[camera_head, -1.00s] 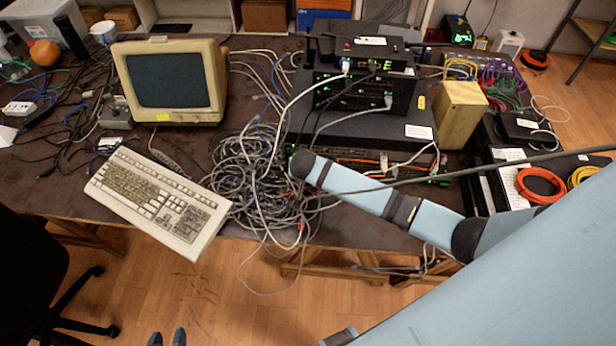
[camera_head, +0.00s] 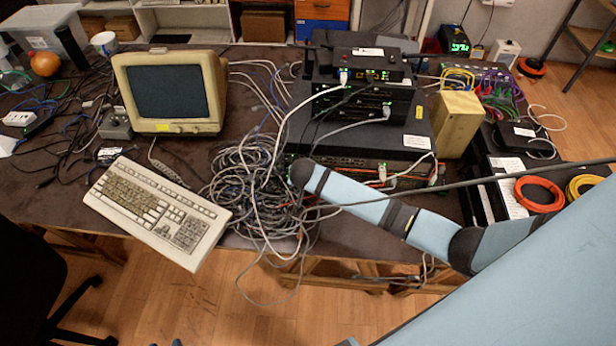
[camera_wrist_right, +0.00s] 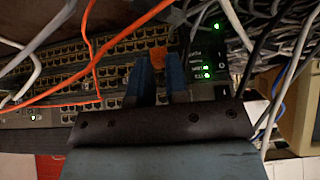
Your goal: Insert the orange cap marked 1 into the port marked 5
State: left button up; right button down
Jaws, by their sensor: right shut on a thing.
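In the right wrist view my right gripper (camera_wrist_right: 158,78) has two blue fingers, shut on a small orange cap (camera_wrist_right: 158,58) at their tips. The cap is in front of the right end of a switch with rows of ports (camera_wrist_right: 115,72). Its mark cannot be read, and I cannot tell whether it touches a port. The port numbers are too small to read, so the port marked 5 cannot be picked out. In the head view my light blue right arm reaches in from the right to the rack; its fingers are not distinguishable there. My left gripper is not in view.
Orange cables (camera_wrist_right: 92,58) and grey cables cross the switch front. In the head view a stack of network devices (camera_head: 360,135) stands behind my arm, with a cable tangle (camera_head: 250,185) to its left. A keyboard (camera_head: 155,212) and monitor (camera_head: 172,92) are further left.

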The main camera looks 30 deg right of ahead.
jog(key=shift+w+d, duration=0.4)
jog(key=shift+w, duration=0.25)
dwell(1.4)
jog(key=c, duration=1)
grip_release()
jog(key=shift+c, duration=0.2)
jog(key=shift+r, duration=0.1)
jog(key=v, duration=1.3)
jog(key=shift+s+r, duration=0.2)
jog(key=shift+r, duration=0.05)
